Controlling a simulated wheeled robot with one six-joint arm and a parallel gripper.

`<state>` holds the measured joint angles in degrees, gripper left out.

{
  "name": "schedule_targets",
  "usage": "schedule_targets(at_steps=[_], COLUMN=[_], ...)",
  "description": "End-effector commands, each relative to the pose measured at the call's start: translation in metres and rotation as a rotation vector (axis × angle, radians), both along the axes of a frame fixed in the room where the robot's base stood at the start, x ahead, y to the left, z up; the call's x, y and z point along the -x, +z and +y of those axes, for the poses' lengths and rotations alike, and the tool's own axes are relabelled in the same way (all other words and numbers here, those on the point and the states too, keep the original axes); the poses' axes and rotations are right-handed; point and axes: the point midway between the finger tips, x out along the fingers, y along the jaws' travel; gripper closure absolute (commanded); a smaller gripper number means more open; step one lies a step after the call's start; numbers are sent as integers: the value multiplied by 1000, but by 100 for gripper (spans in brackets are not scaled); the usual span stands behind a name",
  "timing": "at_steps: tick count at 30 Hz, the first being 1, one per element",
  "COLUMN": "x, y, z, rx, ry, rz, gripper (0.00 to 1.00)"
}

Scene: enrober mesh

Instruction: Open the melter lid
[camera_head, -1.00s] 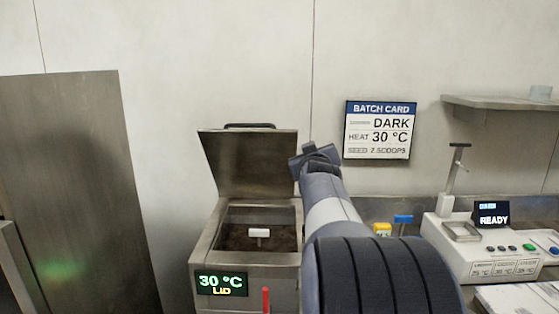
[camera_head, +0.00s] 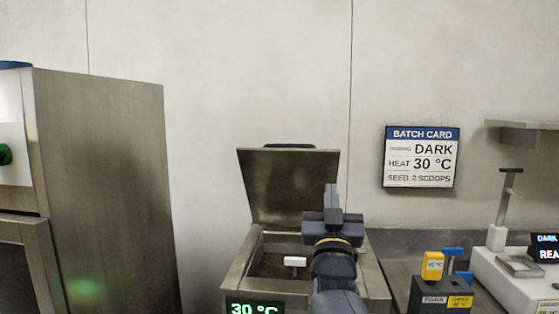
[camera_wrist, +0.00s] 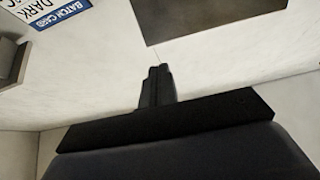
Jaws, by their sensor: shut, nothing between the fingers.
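The melter (camera_head: 374,284) stands at the lower middle of the head view, partly hidden by my arm. Its steel lid (camera_head: 287,184) is raised and leans back toward the wall, with the opening below it uncovered. A dark handle (camera_head: 289,146) shows at the lid's top edge. My gripper (camera_head: 331,190) is shut and empty, in front of the lid's right edge in the picture; I cannot tell whether it touches. In the wrist view, the closed fingers (camera_wrist: 158,72) point toward the pale wall, and a dark steel panel (camera_wrist: 205,14) shows above them.
A white-handled tool (camera_head: 295,262) is in the melter opening. A green display (camera_head: 254,309) reads 30 °C. A tall steel cabinet (camera_head: 105,190) stands left. Dark and yellow blocks (camera_head: 432,266) and a white machine (camera_head: 515,275) stand right. A batch card (camera_head: 420,158) hangs on the wall.

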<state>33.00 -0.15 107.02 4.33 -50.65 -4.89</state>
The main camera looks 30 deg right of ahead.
Motion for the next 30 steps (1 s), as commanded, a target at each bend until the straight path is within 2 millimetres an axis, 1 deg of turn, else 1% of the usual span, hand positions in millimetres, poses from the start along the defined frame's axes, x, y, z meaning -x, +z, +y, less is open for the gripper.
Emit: schedule_targets(at_steps=[1,9,15,21,30], x=[-8,-46,-63,-68,-68], y=[9,39,53,57,57], z=[-6,-35,-48,-52,-52], rx=[0,0,0,1,0], ry=[-1,-1,-1,-1,-1], rz=[1,3,3,2,3], gripper=[100,100,100,100,100])
